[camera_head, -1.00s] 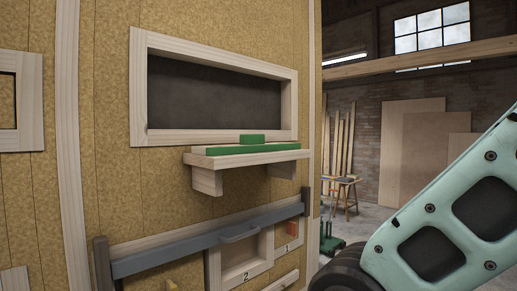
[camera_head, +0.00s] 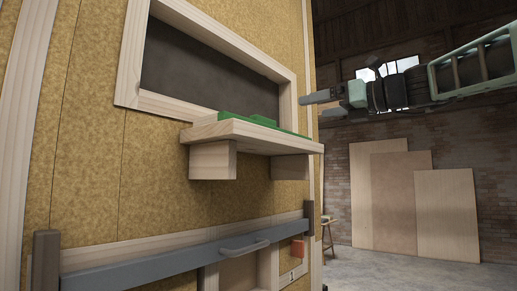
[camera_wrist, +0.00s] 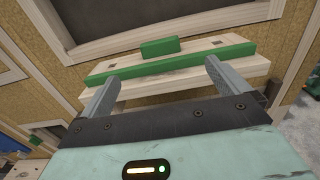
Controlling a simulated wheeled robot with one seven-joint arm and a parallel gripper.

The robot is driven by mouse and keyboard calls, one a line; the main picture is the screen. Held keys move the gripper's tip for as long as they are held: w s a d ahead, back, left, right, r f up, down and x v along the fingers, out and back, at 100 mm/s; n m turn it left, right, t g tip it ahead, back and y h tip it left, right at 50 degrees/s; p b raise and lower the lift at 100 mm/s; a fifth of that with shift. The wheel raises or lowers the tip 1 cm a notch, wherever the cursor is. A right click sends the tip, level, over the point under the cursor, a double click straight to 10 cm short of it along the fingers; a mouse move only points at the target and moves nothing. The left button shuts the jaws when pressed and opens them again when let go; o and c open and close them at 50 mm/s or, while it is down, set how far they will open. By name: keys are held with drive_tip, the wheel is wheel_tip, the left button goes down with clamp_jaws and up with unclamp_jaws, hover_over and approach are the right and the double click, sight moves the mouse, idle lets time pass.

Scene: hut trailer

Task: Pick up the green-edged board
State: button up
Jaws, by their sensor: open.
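The green-edged board (camera_wrist: 170,64) lies flat on a pale wooden shelf (camera_wrist: 150,90) below a dark framed opening. Its long green edge faces my gripper, and a small green block (camera_wrist: 160,46) sits on top of it. In the head view the board (camera_head: 262,120) shows only as a thin green line and block above the shelf (camera_head: 225,130). My gripper (camera_wrist: 162,72) is open and empty, its two fingers spread in front of the green edge. In the head view the gripper (camera_head: 305,102) is at upper right, higher than the shelf. Contact with the board cannot be seen.
Two wooden brackets (camera_head: 213,160) hold the shelf to the tan wall. The framed opening (camera_head: 210,55) is above it. A grey bar with a handle (camera_head: 243,248) crosses the wall below. Several leaning panels (camera_head: 445,215) stand far back right, with open floor before them.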

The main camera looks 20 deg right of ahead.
sight(263, 118)
drive_tip(key=p+x, duration=0.4)
drive_tip(key=x, duration=0.7)
drive_tip(key=shift+r, duration=0.1)
drive_tip(key=shift+f+p+x, duration=0.1)
drive_tip(key=shift+p+x, duration=0.8)
drive_tip(key=shift+x, duration=0.65)
drive_tip(key=shift+f+p+x, duration=0.15)
drive_tip(key=shift+p+x, duration=0.75)
drive_tip(key=shift+x, duration=0.65)
drive_tip(key=shift+s+a, duration=0.1)
drive_tip(key=c, duration=0.9)
drive_tip(key=shift+c, duration=1.4)
drive_tip(key=shift+r, duration=0.1)
